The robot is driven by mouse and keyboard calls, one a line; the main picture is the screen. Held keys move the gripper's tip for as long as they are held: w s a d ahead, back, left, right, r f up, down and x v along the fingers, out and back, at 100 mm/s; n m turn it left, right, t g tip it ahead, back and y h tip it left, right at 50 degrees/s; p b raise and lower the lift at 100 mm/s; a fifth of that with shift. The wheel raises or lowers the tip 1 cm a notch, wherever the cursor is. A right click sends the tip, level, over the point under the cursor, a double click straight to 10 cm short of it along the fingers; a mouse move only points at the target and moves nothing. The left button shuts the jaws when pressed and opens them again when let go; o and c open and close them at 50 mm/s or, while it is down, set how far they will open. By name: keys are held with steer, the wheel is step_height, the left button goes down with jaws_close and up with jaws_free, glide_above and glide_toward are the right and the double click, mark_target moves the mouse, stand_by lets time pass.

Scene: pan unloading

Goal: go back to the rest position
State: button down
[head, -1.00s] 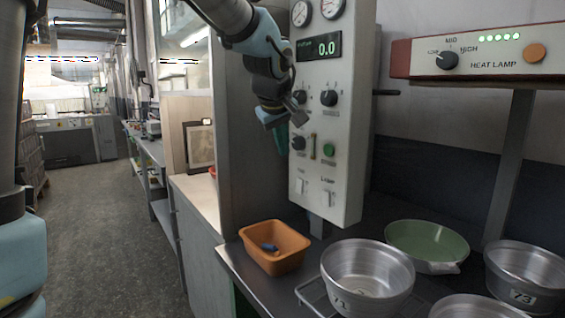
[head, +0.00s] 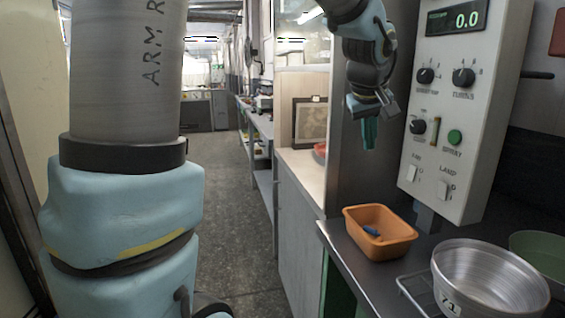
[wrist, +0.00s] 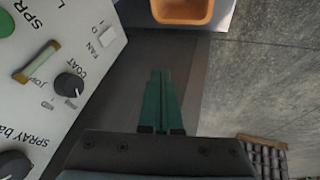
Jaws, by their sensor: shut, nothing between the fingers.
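My gripper (head: 370,134) hangs in the air in the head view, left of the control panel and above the orange tub, with its green fingers pointing down. In the wrist view the green fingers (wrist: 160,100) are together and hold nothing. The control panel (head: 452,110) carries knobs, switches, a green button and a display reading 0.0. It also shows at the left of the wrist view (wrist: 50,50).
The orange tub (head: 382,246) with a small blue item stands on the metal counter. A metal pan (head: 490,285) on a wire rack and part of a green pan (head: 545,250) are at the right. Open floor (head: 240,215) runs along the aisle at the left.

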steer(key=s+a+f+g+y, duration=0.1)
steer(key=a+f, duration=0.4)
steer(key=a, duration=0.3)
steer(key=a+f+g+y, duration=0.1)
steer(key=a+f, duration=0.5)
steer(key=a, duration=0.3)
steer(key=s+a+f+g, duration=0.1)
steer(key=s+a+f, duration=0.2)
steer(key=a, duration=0.3)
steer(key=s+a+f+m, duration=0.1)
steer(key=s+a+f, duration=0.3)
steer(key=s+a, duration=0.1)
steer(key=shift+s+a+f+g+y, duration=0.15)
steer(key=shift+s+a+g+y, duration=0.25)
steer(key=shift+a, duration=0.2)
